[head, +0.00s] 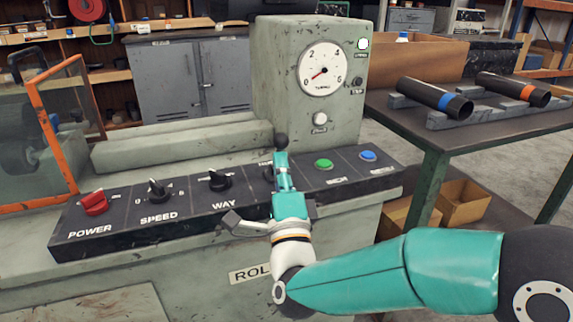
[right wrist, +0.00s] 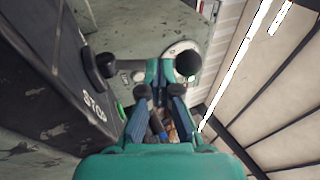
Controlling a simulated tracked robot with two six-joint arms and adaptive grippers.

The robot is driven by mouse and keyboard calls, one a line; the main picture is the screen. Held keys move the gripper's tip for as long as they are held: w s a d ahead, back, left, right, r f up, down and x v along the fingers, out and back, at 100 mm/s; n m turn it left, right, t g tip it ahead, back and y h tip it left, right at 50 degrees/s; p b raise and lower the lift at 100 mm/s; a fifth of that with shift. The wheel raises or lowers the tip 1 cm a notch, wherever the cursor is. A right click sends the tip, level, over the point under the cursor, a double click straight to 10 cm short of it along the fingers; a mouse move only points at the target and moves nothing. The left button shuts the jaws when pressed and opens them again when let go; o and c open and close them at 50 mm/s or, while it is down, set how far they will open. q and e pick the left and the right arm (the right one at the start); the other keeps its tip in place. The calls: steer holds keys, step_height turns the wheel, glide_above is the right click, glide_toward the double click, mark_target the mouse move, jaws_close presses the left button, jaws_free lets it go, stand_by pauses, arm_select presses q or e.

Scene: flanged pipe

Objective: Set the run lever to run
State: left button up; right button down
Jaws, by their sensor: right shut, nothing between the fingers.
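The run lever shows in the head view as a black ball knob (head: 281,140) just above my fingertips, over the dark control panel (head: 190,229). A black part at its foot (head: 268,173) shows left of my gripper; most of the lever is hidden. My right gripper (head: 281,158) is shut and empty, close to the ball; I cannot tell whether they touch. In the right wrist view its fingers (right wrist: 160,75) are together, with a dark round knob (right wrist: 187,63) just beyond them. The word STOP shows on the panel (right wrist: 70,60) left of them. My left gripper is out of view.
The panel has a red POWER switch (head: 95,203), a SPEED knob (head: 158,190), a WAY knob (head: 220,181), a green button (head: 324,164) and a blue button (head: 368,155). A dial gauge (head: 323,68) stands behind. Pipes (head: 435,98) lie on a right-hand table.

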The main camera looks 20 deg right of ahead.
mark_target(278, 147)
steer(key=shift+w+r, duration=0.1)
steer(key=shift+r, duration=0.1)
steer(key=shift+g+p, duration=0.3)
steer(key=shift+p, duration=0.15)
steer(key=shift+w+r+g+p, duration=0.25)
steer(key=shift+r+g+p, duration=0.2)
steer(key=shift+p, duration=0.3)
steer(key=w+r+g+p, duration=0.1)
steer(key=p, duration=0.3)
steer(key=w+r+n+g+y+p, duration=0.1)
steer(key=g+p, duration=0.1)
steer(key=p, duration=0.2)
steer(key=shift+r+g, duration=0.1)
steer(key=shift+g, duration=0.15)
steer(key=w+g+p, duration=0.1)
steer(key=g+p, duration=0.1)
steer(key=p, duration=0.4)
steer(key=w+n+g+p, duration=0.1)
steer(key=g+p, duration=0.1)
steer(key=p, duration=0.4)
steer(key=shift+w+y, duration=0.3)
steer(key=shift+w, duration=0.05)
steer(key=shift+w+f+g+p, duration=0.1)
steer(key=shift+f+g+p, duration=0.3)
steer(key=shift+p, duration=0.4)
steer(key=shift+a, duration=0.1)
